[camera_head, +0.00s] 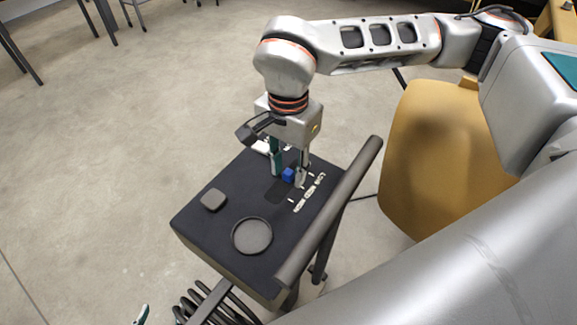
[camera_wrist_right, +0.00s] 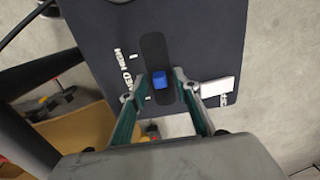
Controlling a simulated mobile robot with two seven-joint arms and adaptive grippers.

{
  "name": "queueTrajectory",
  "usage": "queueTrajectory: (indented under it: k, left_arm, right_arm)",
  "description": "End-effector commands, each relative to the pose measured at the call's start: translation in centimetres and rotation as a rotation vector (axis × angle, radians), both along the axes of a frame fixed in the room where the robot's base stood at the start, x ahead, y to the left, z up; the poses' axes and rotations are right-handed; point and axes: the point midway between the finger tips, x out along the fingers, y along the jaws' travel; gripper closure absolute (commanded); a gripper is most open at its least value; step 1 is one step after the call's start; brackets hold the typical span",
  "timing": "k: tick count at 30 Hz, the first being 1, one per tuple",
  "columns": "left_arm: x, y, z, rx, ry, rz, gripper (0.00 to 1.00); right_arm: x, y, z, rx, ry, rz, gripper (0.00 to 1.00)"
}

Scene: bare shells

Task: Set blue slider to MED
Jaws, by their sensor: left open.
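The blue slider (camera_head: 288,175) is a small blue knob on a dark track in the black panel (camera_head: 205,226). In the right wrist view the blue slider (camera_wrist_right: 160,80) sits on the lower half of the visible track (camera_wrist_right: 155,52). White HIGH and MED labels (camera_wrist_right: 124,68) stand left of the track; its exact alignment with MED is unclear. My right gripper (camera_head: 290,172) points down over the panel, fingers apart on either side of the knob; the right wrist view shows gaps beside it. Only a teal tip of my left gripper (camera_head: 142,315) shows at the bottom edge.
A round dish-like recess (camera_head: 252,236) and a grey square button (camera_head: 213,199) lie on the panel. A dark handle bar (camera_head: 330,212) runs along its right side. A yellow chair (camera_head: 440,150) stands to the right. The floor at left is open.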

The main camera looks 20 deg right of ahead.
Motion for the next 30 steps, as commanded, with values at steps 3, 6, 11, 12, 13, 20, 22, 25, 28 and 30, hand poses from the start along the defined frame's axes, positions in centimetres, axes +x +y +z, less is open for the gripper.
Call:
queueTrajectory:
  k: [3,6,11,12,13,20,22,25,28,30]
  left_arm:
    - [-0.1,0.1,0.0,0.003,0.001,-0.001,0.46]
    - [-0.1,0.1,0.0,0.003,0.000,-0.002,0.46]
    - [-0.1,0.1,0.0,0.002,0.001,-0.001,0.46]
    - [-0.1,0.0,0.0,0.002,0.001,-0.001,0.46]
    - [0.0,0.0,0.0,0.001,0.001,0.000,0.46]
    - [0.0,0.0,0.0,0.001,0.000,-0.001,0.46]
    - [0.0,0.0,0.0,0.001,0.000,-0.001,0.46]
    - [0.0,0.0,0.0,0.001,0.000,-0.001,0.46]
    - [0.0,0.0,0.0,0.001,0.000,-0.001,0.46]
    - [0.0,0.0,0.0,0.000,0.000,0.000,0.46]
  right_arm:
    - [0.0,0.0,0.1,0.000,0.000,0.000,0.69]
    - [0.1,0.0,0.7,0.000,-0.002,0.000,0.69]
    - [0.2,0.0,3.2,0.001,-0.006,0.000,0.69]
    - [0.2,0.0,4.1,0.000,-0.007,0.000,0.69]
    - [0.2,0.0,4.7,0.000,-0.007,-0.001,0.69]
    - [0.1,0.0,9.2,-0.001,-0.005,-0.001,0.69]
    - [0.1,0.0,10.2,0.001,-0.003,-0.001,0.69]
    - [0.0,0.0,11.2,0.000,-0.001,-0.001,0.69]
    - [0.0,0.0,11.8,0.001,-0.001,0.000,0.69]
    - [0.0,0.0,12.0,0.001,-0.001,0.000,0.69]
